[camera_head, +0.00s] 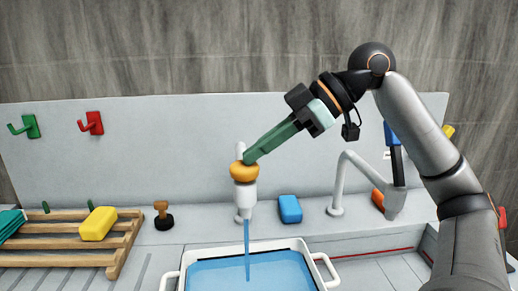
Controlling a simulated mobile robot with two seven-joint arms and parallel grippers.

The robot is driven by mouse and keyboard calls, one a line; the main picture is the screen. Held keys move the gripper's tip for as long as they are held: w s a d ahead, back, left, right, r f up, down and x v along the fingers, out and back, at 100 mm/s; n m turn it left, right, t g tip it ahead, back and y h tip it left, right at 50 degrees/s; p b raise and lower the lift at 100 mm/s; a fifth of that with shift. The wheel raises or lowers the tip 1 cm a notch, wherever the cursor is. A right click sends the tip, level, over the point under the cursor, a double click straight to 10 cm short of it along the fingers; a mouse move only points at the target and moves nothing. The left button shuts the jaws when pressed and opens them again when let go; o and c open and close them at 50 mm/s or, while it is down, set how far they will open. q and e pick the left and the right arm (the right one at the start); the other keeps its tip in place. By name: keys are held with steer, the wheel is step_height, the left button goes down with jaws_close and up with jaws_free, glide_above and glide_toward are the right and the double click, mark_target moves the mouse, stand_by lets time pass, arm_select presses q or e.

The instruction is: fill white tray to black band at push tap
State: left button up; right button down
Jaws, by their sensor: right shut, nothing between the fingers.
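The push tap (245,194) stands at the back of the counter, with an orange top and a white body. A stream of blue water (247,245) runs from it into the white tray (174,275) below. The tray has side handles and holds blue water, with its near part cut off by the picture edge. My right gripper (252,156), with green fingers, is shut and empty. Its tips touch the orange top from the upper right. My left gripper is not in view.
A wooden rack (70,243) with a yellow sponge (98,224) is at left. A blue block (290,209) stands right of the tap. A grey curved faucet (341,183) stands farther right, close to my right arm. Green (28,126) and red (92,123) hooks are on the back panel.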

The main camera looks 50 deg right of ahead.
steer(key=shift+f, duration=0.3)
stand_by(0.5)
